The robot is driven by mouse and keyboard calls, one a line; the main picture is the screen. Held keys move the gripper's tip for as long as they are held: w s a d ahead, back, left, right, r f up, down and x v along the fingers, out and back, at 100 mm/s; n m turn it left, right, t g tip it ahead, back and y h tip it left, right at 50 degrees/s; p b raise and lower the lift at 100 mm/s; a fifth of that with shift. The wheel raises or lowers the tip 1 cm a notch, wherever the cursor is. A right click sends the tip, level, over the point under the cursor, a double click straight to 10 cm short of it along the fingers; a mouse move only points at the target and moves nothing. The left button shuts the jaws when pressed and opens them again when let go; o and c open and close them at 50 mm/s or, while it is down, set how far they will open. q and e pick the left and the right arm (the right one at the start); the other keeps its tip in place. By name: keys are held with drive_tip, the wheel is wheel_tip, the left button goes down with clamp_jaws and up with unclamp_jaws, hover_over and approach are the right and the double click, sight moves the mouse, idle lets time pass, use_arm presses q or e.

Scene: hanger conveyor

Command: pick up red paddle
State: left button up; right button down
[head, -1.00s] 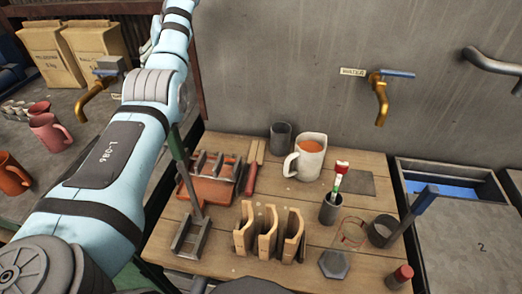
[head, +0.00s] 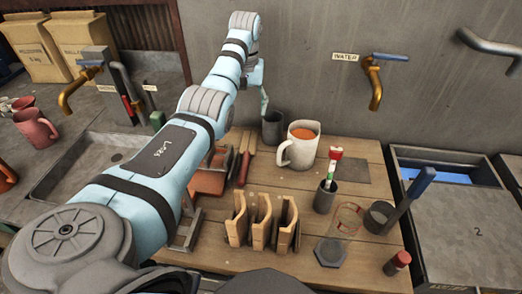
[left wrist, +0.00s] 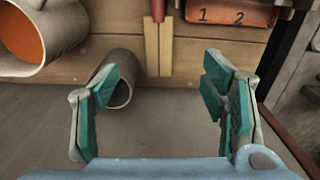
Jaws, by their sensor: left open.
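The red paddle (head: 242,168) lies on the wooden table, left of the white mug, its red handle toward me and its pale wooden end toward the wall. In the left wrist view its wooden end (left wrist: 158,48) shows at top centre, beyond the fingertips, with only part of the red handle in frame. My left gripper (left wrist: 163,82) is open with nothing between its fingers. In the head view the left gripper (head: 264,100) is near the wall, above the dark grey cup (head: 273,129). My right gripper is not in view.
The grey cup (left wrist: 120,88) is close to the left finger in the wrist view. The white mug (head: 301,150) with orange contents stands right of the paddle. A numbered orange tray (left wrist: 230,13) is on the paddle's other side. Wooden holders (head: 262,222) stand nearer me.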

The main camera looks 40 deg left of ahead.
use_arm(q)
drive_tip(key=b, duration=0.1)
hover_over(248, 145)
drive_tip(key=f, duration=0.9)
drive_tip(key=shift+s+d, duration=0.2)
drive_tip(key=shift+s, duration=0.05)
drive_tip(key=f+b, duration=0.1)
drive_tip(key=f, duration=0.1)
drive_tip(key=f+b, duration=0.2)
drive_tip(key=f, duration=0.1)
drive_tip(key=shift+w+a+f, duration=0.1)
drive_tip(key=shift+w+f, duration=0.15)
drive_tip(key=shift+f, duration=0.05)
drive_tip(key=shift+r, duration=0.1)
drive_tip(key=shift+c, duration=0.8)
drive_tip(key=c, duration=1.2)
